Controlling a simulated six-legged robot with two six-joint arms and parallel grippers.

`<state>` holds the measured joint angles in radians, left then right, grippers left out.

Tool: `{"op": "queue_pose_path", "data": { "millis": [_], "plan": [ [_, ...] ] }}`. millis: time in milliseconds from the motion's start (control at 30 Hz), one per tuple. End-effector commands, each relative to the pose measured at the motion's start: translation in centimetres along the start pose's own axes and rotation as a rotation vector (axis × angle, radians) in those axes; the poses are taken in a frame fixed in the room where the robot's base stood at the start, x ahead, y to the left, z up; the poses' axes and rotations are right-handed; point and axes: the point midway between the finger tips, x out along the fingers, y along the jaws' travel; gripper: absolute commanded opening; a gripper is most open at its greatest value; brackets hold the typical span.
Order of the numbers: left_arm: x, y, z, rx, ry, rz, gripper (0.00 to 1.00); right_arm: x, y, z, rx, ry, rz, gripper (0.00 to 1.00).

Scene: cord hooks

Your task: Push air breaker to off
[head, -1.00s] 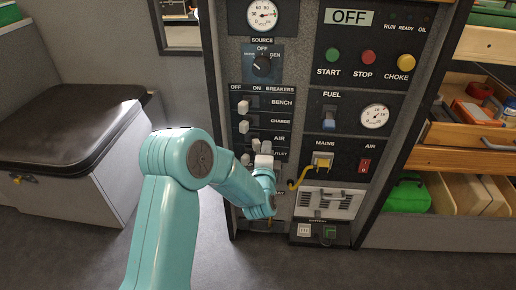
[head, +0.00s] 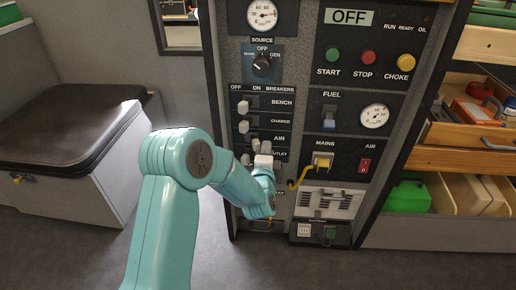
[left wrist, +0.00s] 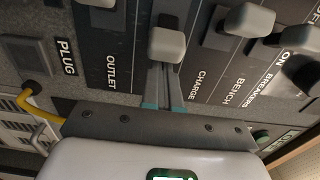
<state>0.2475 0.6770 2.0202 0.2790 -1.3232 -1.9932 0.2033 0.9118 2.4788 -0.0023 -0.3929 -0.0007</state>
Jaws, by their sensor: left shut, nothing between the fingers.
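The air breaker is a pale lever in the breakers block, on the third row beside the AIR label. In the head view the lever (head: 255,145) is partly crowded by my gripper and appears on the right, ON side of its slot. In the left wrist view its grey knob (left wrist: 166,44) stands straight ahead of my fingers. My left gripper (head: 264,150) is shut and empty, its fingers (left wrist: 163,92) beside the lever on its ON side. The tips reach close under the knob; I cannot tell whether they touch. My right gripper is not in view.
The charge lever (left wrist: 250,20) and outlet lever (left wrist: 97,3) stand close on either side of the air lever. The bench lever (head: 253,102) is higher up. A yellow cord (head: 300,178) hangs from the plug (head: 322,160) right of my gripper. Open drawers stand at right.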

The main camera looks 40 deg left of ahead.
Motion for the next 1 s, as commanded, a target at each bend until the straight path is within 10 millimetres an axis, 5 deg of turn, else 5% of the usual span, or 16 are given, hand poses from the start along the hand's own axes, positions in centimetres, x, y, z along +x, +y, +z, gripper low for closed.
{"op": "queue_pose_path", "data": {
  "millis": [1000],
  "plan": [
    [0.1,-0.1,3.7,-0.001,-0.006,-0.001,0.00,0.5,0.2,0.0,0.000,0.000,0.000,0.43]
  ]
}}
